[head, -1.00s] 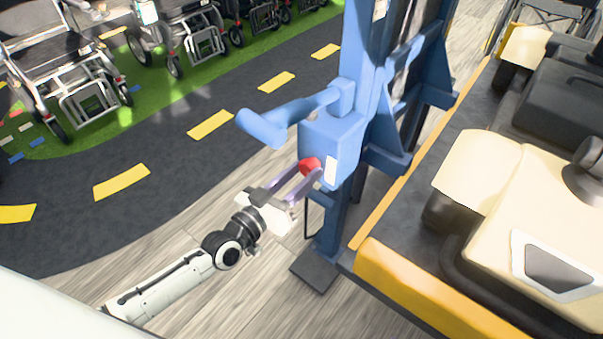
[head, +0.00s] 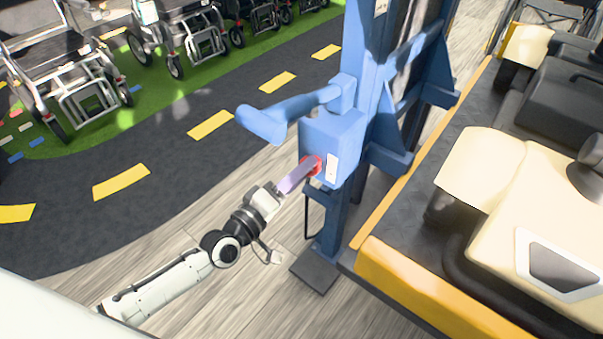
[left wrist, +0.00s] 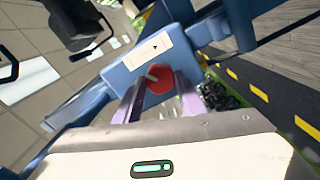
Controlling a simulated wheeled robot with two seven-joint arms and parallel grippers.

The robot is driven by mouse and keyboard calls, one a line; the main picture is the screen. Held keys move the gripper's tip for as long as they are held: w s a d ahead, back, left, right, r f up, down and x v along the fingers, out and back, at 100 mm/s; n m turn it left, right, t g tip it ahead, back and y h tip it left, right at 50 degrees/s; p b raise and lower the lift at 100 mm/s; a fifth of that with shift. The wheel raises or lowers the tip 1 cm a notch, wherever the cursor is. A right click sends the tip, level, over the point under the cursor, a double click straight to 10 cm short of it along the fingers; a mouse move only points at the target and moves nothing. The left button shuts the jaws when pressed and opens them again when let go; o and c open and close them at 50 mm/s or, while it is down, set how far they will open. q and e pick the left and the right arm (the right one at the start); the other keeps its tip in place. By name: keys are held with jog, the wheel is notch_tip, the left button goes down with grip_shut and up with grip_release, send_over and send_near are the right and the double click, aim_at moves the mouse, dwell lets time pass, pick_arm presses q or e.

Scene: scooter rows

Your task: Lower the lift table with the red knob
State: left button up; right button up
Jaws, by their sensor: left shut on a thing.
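The red knob (head: 313,165) sits on the blue control box (head: 330,135) of the lift's blue post. My left gripper (head: 303,174) reaches it from the lower left, its purple fingers shut on the knob. In the left wrist view the red knob (left wrist: 159,79) shows a pale mark and lies between the fingertips of my left gripper (left wrist: 158,88). The lift table (head: 400,281) has a dark top with yellow edging and carries a cream and black scooter (head: 500,190). My right gripper is not in view.
A blue handle (head: 265,124) sticks out to the left above the control box. A white label (head: 332,168) is beside the knob. Several wheelchairs (head: 75,80) stand on green floor at the upper left.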

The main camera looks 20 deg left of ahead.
pick_arm(q)
jog(key=shift+f+n, duration=0.1)
jog(key=shift+n, duration=1)
jog(key=o, duration=1)
jog(key=shift+o, duration=0.2)
jog(key=v, duration=1)
jog(key=shift+s, duration=0.2)
